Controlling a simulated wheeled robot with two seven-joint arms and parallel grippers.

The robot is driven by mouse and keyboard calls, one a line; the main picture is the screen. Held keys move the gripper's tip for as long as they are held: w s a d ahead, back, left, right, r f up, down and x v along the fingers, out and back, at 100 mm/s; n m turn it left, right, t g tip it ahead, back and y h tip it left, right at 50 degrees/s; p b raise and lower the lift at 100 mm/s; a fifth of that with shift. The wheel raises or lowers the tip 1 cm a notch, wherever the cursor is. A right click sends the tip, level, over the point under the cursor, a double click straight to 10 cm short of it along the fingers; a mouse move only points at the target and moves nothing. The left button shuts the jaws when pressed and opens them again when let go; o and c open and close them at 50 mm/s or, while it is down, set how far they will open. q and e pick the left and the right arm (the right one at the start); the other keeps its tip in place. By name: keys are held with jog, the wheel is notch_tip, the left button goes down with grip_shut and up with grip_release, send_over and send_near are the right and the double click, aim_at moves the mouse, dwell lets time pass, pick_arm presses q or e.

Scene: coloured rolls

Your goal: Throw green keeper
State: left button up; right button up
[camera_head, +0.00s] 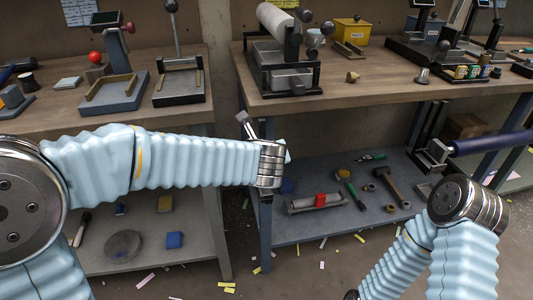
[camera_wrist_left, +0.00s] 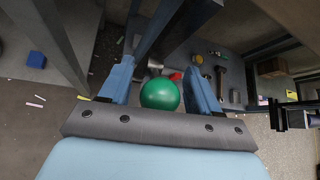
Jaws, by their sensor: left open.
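A round, glossy green ball-like thing (camera_wrist_left: 160,94) shows in the left wrist view, between the two blue fingers of my left gripper (camera_wrist_left: 160,72). My left gripper is open, with a gap visible on both sides of the green thing. I cannot tell whether the green thing touches the palm. In the head view my left wrist (camera_head: 270,165) is in front of the right bench's left edge, and it hides most of the gripper and the green thing. My right arm (camera_head: 465,250) is folded at the lower right; its gripper does not show.
The right bench (camera_head: 400,90) has a lower shelf (camera_head: 300,232) with a red-marked bar (camera_head: 320,200) and several tools. A dark blue roll (camera_head: 500,143) sticks out at the right. A left bench (camera_head: 50,112) stands beside it. Paper scraps lie on the floor.

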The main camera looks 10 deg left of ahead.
pick_arm(q)
jog(key=p+v, duration=0.1)
jog(key=v, duration=1.2)
jog(key=shift+s+r, duration=0.25)
jog(key=shift+s, duration=0.1)
